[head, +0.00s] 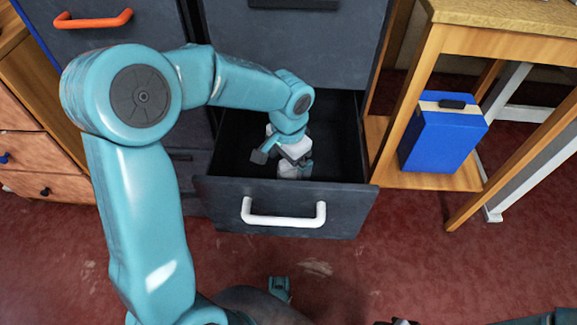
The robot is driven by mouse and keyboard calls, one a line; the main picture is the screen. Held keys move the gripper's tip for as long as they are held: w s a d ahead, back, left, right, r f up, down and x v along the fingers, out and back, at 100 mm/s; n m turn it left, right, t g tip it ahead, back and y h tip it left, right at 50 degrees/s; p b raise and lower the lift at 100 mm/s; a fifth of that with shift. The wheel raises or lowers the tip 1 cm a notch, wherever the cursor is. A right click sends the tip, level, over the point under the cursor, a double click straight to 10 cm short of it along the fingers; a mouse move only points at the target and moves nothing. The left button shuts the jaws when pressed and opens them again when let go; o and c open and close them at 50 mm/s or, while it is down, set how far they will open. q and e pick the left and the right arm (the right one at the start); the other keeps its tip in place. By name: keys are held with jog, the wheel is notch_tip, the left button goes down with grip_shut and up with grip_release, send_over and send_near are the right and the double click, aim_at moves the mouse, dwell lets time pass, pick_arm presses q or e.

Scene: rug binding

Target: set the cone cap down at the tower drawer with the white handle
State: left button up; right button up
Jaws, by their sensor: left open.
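The tower drawer with the white handle (283,214) is pulled open; its dark front panel (350,205) faces me and its inside is dark. My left arm reaches over it from the left. My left gripper (285,158) points down inside the open drawer, behind the front panel, with its jaws open. A small pale grey piece (295,170) shows just below the gripper, low in the drawer. I cannot tell for sure whether it is the cone cap. Only a sliver of what looks like my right gripper (400,322) shows at the bottom edge; its jaws are cut off.
Above is a closed drawer front (290,45) with a black handle; an orange handle (93,20) is at upper left. A blue box (440,138) stands on a wooden shelf (425,176) at the right. Wooden drawers (35,145) stand at the left. The red floor (400,250) in front is mostly clear.

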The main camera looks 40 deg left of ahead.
pick_arm(q)
notch_tip(320, 180, up, 8)
jog(key=shift+f+p, duration=0.2)
jog(key=shift+p, duration=1)
jog(key=shift+w+r, duration=0.1)
jog(key=shift+r, duration=0.2)
jog(key=shift+w+r, duration=0.1)
jog(key=shift+r, duration=0.1)
